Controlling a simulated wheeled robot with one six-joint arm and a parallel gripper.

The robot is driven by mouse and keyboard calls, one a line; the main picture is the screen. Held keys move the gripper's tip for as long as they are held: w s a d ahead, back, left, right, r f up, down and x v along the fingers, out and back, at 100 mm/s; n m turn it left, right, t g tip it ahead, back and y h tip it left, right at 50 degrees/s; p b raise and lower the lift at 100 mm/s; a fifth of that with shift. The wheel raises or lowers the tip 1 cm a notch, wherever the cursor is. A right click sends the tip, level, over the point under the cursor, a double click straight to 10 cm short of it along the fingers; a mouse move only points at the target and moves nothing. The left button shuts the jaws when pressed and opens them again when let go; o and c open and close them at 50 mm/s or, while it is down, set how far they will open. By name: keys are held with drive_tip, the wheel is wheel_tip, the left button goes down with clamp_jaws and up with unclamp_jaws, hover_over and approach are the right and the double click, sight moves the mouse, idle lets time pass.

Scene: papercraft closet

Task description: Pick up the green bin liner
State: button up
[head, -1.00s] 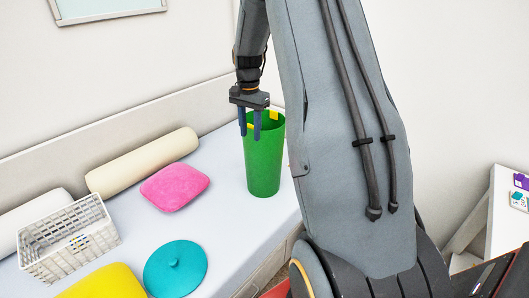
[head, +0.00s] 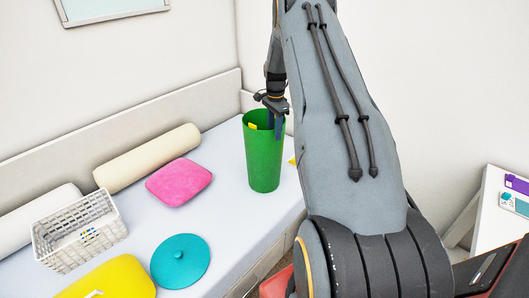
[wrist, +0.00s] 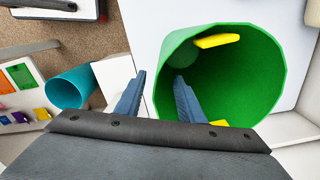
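The green bin liner (head: 262,160) is a tall, tapered open tube standing upright on the pale bed. It has yellow tabs at its rim. In the wrist view its open mouth (wrist: 250,75) fills the right side. My gripper (head: 275,124) points down at its right rim. In the wrist view my gripper (wrist: 159,76) is open, its fingers apart. The right finger shows against the inside of the mouth and the left finger lies outside, with the wall between them. Whether either finger touches the wall cannot be told.
On the bed (head: 225,222) lie a pink cushion (head: 180,183), a cream bolster (head: 148,158), a white basket (head: 78,230), a teal round lid (head: 181,261) and a yellow cushion (head: 108,280). A white table (head: 497,225) stands right. A teal cylinder (wrist: 72,88) shows in the wrist view.

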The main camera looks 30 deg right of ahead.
drive_tip(key=shift+f+p, duration=0.45)
drive_tip(key=shift+f, duration=1.05)
clamp_jaws()
drive_tip(key=shift+s, duration=0.1)
